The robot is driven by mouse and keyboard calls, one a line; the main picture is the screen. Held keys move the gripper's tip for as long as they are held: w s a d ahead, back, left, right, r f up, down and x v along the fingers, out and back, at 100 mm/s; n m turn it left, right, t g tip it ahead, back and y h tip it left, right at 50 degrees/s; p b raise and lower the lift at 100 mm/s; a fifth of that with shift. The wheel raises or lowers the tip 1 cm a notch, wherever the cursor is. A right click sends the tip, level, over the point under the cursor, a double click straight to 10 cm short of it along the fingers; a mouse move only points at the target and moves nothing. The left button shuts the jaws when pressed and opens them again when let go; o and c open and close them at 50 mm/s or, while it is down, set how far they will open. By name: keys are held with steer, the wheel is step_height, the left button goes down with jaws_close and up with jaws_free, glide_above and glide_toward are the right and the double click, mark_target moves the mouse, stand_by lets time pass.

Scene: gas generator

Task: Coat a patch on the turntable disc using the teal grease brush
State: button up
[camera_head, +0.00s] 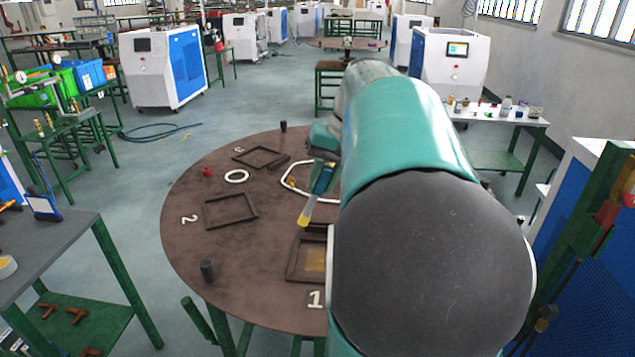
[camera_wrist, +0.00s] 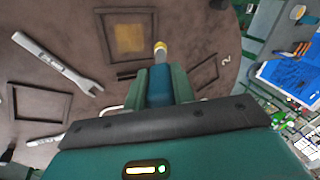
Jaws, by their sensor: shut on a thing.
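The turntable disc (camera_head: 190,240) is a large round brown top with several dark square frames and painted numbers. A yellowish-brown patch (camera_head: 314,258) lies inside the frame by number 1. It also shows in the wrist view (camera_wrist: 130,38). My gripper (camera_head: 322,170) is shut on the teal grease brush (camera_head: 305,213), whose yellow end points down over the disc. In the wrist view the brush (camera_wrist: 160,52) sticks out between the fingers of my gripper (camera_wrist: 160,86), its tip right of the patch frame. I cannot tell whether the tip touches the disc. My arm hides the disc's right part.
A white ring (camera_head: 237,176), a red piece (camera_head: 207,171) and dark pegs (camera_head: 207,270) stand on the disc. A grey wrench-like tool (camera_wrist: 58,65) lies on it in the wrist view. A dark-topped bench (camera_head: 50,250) is at left and a white table (camera_head: 500,116) at right.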

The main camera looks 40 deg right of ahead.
mark_target(322, 197)
steer(key=shift+w+a, duration=0.1)
steer(key=shift+w, duration=0.05)
steer(key=shift+f, duration=2.5)
